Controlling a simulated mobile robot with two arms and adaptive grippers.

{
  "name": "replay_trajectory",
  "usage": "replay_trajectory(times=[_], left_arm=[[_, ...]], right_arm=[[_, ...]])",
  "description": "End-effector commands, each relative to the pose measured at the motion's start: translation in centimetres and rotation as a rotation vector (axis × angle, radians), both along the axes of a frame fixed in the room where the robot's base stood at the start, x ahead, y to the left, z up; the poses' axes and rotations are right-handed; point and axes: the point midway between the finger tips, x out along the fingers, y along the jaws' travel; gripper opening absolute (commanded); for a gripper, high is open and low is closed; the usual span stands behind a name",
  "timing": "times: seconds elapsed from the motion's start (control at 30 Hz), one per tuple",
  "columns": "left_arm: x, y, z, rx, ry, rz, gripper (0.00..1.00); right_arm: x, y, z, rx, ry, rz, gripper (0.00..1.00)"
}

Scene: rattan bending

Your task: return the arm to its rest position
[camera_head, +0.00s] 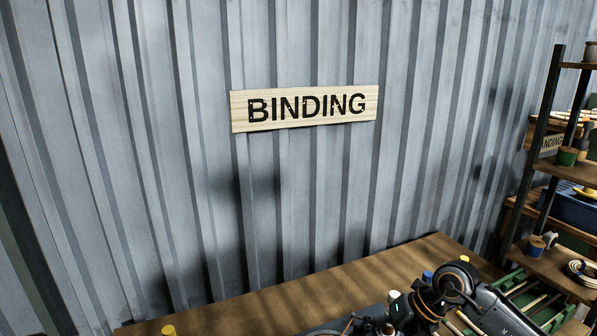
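My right arm (490,308) comes in from the lower right. It reaches leftward, low over the wooden bench (350,275). Its dark round joint (456,281) and a wrist part with a small green light show near the bottom edge. The fingers of my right gripper are not clear there, cut off by the edge or lost among dark parts, so I cannot tell whether it is open or shut. My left arm and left gripper are not in view.
A ribbed metal wall (180,150) with a BINDING sign (305,107) stands behind the bench. A shelf rack (540,150) stands at right. A yellow object (168,330) is at the bench's front left. A green rack (530,302) with sticks lies beside my arm.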

Motion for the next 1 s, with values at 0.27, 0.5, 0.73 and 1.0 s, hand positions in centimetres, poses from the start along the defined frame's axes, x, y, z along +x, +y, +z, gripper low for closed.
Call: replay_trajectory(times=[0.27, 0.5, 0.73, 1.0], left_arm=[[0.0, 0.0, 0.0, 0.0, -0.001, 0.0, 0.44], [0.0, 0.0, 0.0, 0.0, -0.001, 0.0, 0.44], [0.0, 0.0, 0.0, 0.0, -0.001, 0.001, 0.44], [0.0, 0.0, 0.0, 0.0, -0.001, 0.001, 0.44]], right_arm=[[-2.7, 14.9, 10.0, 0.911, -0.177, -0.114, 0.82], [-0.4, 9.8, 16.4, 1.477, -0.207, -0.711, 0.82], [-0.7, -0.8, 8.4, 1.565, -0.051, -1.552, 0.82], [-11.2, -5.5, -5.9, 1.126, 0.313, -2.304, 0.82]])
